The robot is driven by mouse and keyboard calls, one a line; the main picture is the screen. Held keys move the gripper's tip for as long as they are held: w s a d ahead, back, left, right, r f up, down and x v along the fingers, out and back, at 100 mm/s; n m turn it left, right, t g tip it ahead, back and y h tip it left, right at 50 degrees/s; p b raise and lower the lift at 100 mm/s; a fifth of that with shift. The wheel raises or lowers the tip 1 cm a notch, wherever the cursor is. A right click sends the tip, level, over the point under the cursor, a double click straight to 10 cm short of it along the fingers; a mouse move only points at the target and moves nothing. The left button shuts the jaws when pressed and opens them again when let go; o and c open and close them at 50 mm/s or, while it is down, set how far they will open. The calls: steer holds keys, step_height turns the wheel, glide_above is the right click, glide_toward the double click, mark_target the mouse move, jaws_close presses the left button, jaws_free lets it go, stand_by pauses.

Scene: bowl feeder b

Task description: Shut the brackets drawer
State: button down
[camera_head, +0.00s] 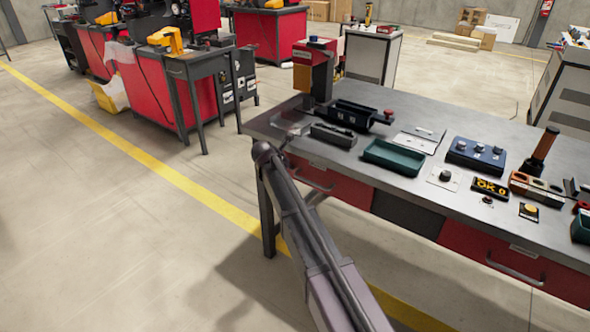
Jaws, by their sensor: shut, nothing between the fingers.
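The workbench (415,195) has two red drawer fronts under its grey top. The left drawer (345,188) has a bar handle and a small label, and my arm covers its left end. The right drawer (470,243) also has a bar handle and label. The labels are too small to read, so I cannot tell which is the brackets drawer. Both fronts look about flush with the bench, though a small gap would be hard to see. My arm reaches from the bottom edge up to the bench's left corner.
Open floor lies left of the bench, crossed by a yellow line (150,165). Other red workbenches stand behind.

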steer(key=shift+w+d+r, duration=0.1)
steer(key=shift+w, duration=0.2)
steer(key=shift+a, duration=0.2)
steer(key=s+a+r+p, duration=0.5)
steer(key=s+r+p, duration=0.2)
steer(key=s, duration=0.3)
steer(key=shift+a, duration=0.4)
steer(key=shift+d, duration=0.1)
stand_by(0.6)
